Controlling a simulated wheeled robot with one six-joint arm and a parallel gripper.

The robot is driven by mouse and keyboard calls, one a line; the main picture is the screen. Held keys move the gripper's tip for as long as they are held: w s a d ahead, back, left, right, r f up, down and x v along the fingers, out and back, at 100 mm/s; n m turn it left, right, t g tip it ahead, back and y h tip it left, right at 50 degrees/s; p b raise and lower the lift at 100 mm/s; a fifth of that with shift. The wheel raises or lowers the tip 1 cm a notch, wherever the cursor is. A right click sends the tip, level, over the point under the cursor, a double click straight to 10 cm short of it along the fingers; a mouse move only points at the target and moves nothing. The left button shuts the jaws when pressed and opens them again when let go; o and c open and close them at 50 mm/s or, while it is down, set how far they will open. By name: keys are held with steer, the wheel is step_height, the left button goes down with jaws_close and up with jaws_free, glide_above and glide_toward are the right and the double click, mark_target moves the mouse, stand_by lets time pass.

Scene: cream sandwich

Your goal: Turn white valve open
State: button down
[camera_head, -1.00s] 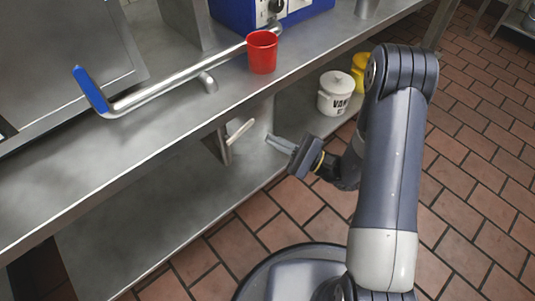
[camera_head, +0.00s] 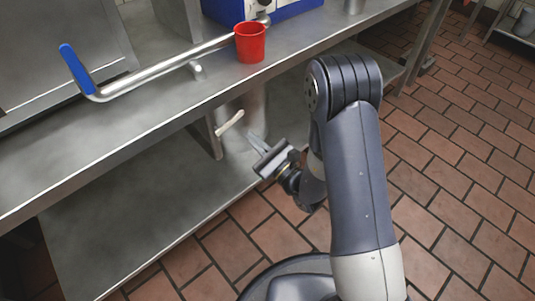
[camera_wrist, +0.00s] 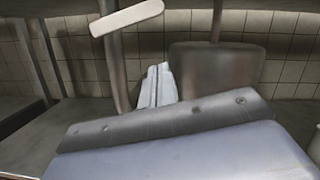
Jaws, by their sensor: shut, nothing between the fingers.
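The white valve handle (camera_head: 231,123) is a short pale bar under the counter, beside a metal bracket. It slants up to the right. In the wrist view the white handle (camera_wrist: 127,17) is at the upper left, on a grey metal stem. My gripper (camera_head: 257,143) is just right of and slightly below the handle, under the counter edge. Its fingers (camera_wrist: 157,85) show together in the wrist view, below and right of the handle, with a visible gap to it. The gripper is shut and empty. The gripper body hides the lower part of the wrist view.
A red cup (camera_head: 250,43) stands on the metal counter (camera_head: 150,128) above. A pipe with a blue handle (camera_head: 76,69) runs along the counter. The lower shelf (camera_head: 130,220) is clear at left. The tiled floor (camera_head: 450,200) is open at right.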

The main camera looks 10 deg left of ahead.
mark_target(228, 121)
steer(key=shift+a+r, duration=0.3)
steer(key=shift+r, duration=0.4)
steer(key=shift+a+r, duration=0.25)
steer(key=shift+r, duration=0.45)
steer(key=shift+a+r, duration=0.3)
steer(key=shift+r, duration=0.4)
steer(key=shift+d, duration=0.15)
